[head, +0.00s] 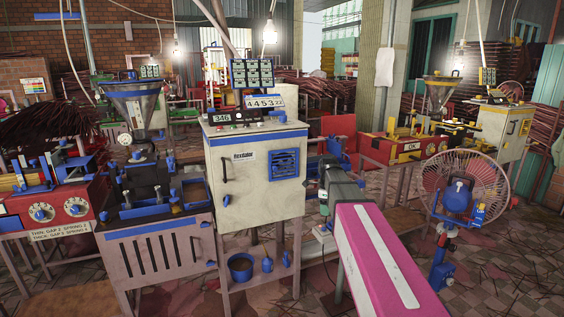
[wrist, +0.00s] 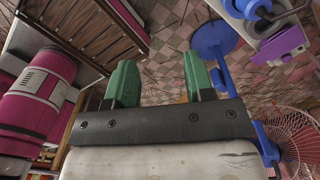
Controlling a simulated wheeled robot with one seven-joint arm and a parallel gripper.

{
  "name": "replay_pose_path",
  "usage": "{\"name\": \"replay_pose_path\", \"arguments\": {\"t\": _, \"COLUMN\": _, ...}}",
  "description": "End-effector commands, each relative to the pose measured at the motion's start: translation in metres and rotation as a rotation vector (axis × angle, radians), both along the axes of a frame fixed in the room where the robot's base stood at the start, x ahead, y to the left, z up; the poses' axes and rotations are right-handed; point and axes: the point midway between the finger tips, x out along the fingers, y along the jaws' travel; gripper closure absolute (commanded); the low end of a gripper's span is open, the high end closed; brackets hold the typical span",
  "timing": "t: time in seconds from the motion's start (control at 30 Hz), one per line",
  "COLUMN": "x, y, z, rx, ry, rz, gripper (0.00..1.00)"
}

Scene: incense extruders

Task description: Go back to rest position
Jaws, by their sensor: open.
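My gripper shows in the wrist view (wrist: 160,78). Its two green fingers stand well apart, with nothing between them, and patterned floor tiles show beyond them. In the head view my pink arm reaches in from the lower right toward the middle, beside the white control cabinet (head: 255,170).
A caged fan (head: 465,185) on a blue stand is right of my arm; it also shows in the wrist view (wrist: 295,135). A hopper machine (head: 140,105) and a red spring box (head: 60,210) stand left. A yellow-red machine (head: 405,148) stands behind. Floor (head: 500,285) shows at lower right.

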Motion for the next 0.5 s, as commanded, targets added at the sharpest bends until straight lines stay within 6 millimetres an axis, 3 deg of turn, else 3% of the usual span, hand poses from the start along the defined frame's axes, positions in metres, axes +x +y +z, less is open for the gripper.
{"name": "replay_pose_path", "arguments": {"t": 0.03, "x": -0.016, "y": -0.001, "z": -0.014, "rx": 0.004, "ry": 0.002, "rz": 0.095, "gripper": 0.52}}
{"name": "replay_pose_path", "arguments": {"t": 0.5, "x": -0.114, "y": -0.005, "z": -0.113, "rx": 0.033, "ry": -0.006, "rz": 1.089, "gripper": 0.52}}
